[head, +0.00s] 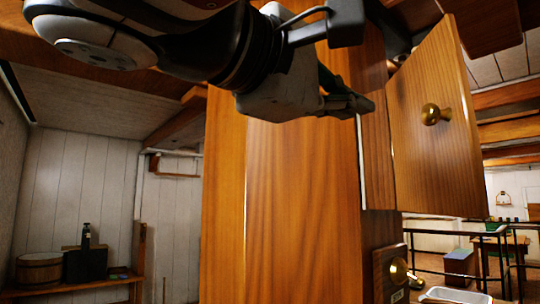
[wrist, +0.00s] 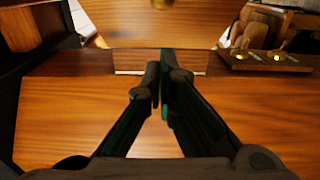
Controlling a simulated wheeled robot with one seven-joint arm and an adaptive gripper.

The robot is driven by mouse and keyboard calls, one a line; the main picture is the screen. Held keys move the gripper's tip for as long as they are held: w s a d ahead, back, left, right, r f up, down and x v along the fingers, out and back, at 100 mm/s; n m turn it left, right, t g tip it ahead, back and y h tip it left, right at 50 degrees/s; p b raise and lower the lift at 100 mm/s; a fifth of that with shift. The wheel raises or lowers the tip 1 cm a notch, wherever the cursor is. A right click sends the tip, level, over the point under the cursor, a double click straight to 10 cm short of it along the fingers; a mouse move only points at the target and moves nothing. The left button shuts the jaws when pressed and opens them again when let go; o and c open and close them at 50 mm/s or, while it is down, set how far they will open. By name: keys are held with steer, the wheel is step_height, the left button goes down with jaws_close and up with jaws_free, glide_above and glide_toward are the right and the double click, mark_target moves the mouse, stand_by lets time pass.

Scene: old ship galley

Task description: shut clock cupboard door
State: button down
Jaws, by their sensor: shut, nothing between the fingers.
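The cupboard (head: 295,190) is a tall varnished wooden body in the middle of the head view. Its upper door (head: 440,165) stands open on the right side, with a round brass knob (head: 433,115) on its face. My gripper (head: 366,105) is in front of the cupboard's side, just left of the open door in the picture. In the wrist view, my gripper (wrist: 162,78) has its dark fingers together and empty. A wooden panel, apparently the door (wrist: 150,30), lies beyond the fingertips, with a bit of brass at its top edge. Contact cannot be told. No clock is visible.
A bench with a wooden tub (head: 40,270) stands at the left. Dark railings (head: 455,234) and a table are at the right. Ceiling beams run close above my arm.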

steer(key=w+d, duration=0.2)
steer(key=d, duration=0.5)
steer(key=shift+d, duration=0.3)
steer(key=shift+r, duration=0.1)
